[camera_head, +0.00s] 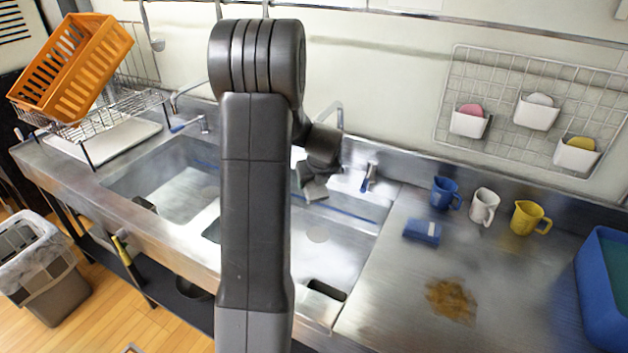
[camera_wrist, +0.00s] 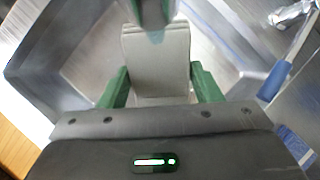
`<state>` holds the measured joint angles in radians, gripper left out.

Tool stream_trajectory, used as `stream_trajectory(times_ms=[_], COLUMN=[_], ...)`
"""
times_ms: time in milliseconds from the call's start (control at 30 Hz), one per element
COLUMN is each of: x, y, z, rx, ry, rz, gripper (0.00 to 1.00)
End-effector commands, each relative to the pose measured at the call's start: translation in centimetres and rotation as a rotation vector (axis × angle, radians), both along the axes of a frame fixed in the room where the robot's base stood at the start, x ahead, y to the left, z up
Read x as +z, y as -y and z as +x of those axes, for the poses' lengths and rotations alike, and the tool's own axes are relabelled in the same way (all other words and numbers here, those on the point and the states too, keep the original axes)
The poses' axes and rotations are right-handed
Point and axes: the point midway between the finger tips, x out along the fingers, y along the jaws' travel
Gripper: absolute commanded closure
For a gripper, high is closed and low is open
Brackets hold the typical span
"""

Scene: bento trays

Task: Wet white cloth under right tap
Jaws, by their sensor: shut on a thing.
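My gripper (camera_wrist: 161,84) has its green fingers closed on the sides of a pale grey-white folded cloth (camera_wrist: 156,60) in the wrist view. In the head view the cloth (camera_head: 316,190) is a small grey block below my wrist, over the right sink basin (camera_head: 345,240). The right tap (camera_head: 338,108) rises behind my wrist, its spout partly hidden by my arm. Its blue-marked lever (camera_head: 368,178) stands just right of the cloth. I cannot tell whether water is running or whether the cloth is directly beneath the spout.
My arm hides the middle of the sink. The left basin (camera_head: 185,190) and left tap (camera_head: 190,120) are to the left. A blue tub (camera_head: 600,290) stands at far right.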

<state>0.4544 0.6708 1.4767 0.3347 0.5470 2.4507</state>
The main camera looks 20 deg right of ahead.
Motion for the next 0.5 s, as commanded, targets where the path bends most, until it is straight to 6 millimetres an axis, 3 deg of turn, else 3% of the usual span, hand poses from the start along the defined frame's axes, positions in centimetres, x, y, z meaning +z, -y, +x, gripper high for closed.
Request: stream_trajectory(times_ms=[233, 500], x=[0.0, 0.0], y=[0.0, -0.2], z=[-0.3, -2.4], rx=[0.000, -0.001], ry=[0.000, 0.000], rz=[0.000, 0.000], gripper=[0.60, 0.60])
